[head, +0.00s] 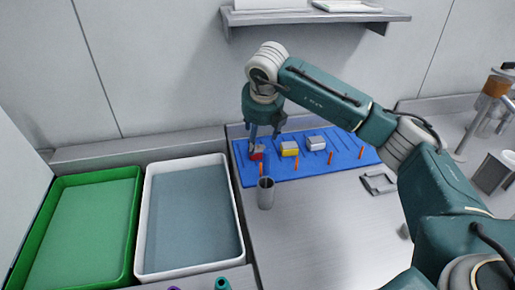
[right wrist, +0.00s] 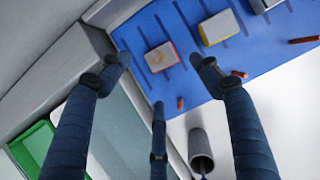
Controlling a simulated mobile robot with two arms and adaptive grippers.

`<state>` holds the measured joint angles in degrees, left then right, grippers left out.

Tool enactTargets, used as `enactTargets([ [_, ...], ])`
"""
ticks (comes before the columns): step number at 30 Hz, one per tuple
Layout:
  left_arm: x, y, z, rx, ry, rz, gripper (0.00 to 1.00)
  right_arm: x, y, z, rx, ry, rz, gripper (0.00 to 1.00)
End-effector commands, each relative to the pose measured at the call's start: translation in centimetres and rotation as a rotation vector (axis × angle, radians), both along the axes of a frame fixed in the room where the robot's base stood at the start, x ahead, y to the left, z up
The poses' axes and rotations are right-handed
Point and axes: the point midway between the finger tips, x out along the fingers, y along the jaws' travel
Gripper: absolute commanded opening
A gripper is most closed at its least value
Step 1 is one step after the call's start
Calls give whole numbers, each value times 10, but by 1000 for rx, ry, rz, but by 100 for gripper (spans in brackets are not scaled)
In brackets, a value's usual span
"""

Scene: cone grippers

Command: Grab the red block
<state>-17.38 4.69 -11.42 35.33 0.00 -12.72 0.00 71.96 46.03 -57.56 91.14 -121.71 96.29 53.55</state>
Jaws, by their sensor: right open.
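The red block (head: 257,154) lies at the left end of the blue mat (head: 345,151), partly hidden by my right gripper in the head view. In the right wrist view, the red block (right wrist: 161,57) shows a greyish top with red edges, beyond and between the spread fingers. My right gripper (head: 263,136) points down above the block. Its fingers (right wrist: 160,80) are open with nothing held between them. Whether a fingertip touches the block cannot be told. My left gripper is not in view.
A yellow block (head: 289,149) and a grey block (head: 316,143) lie to the right on the mat, with several small orange pegs. A grey cup (head: 265,194) stands in front. White (head: 149,225) and green (head: 127,225) trays stand left. A shelf (head: 318,17) hangs above.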

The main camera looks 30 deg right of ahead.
Motion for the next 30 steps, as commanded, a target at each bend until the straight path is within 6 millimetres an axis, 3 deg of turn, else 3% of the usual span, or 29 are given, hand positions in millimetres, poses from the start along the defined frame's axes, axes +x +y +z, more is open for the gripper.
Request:
enactTargets([
  [7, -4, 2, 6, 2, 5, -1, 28, 8, -3, -20, 0, 0, -1, 64],
  [16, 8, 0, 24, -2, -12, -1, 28, 23, -11, -57, 0, 1, -1, 64],
  [25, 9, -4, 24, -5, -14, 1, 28, 26, -11, -65, 0, -2, 0, 64],
  [26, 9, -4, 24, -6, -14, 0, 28, 26, -11, -65, 0, -2, 0, 62],
  [30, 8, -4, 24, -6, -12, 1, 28, 26, -11, -65, 0, -2, -1, 34],
])
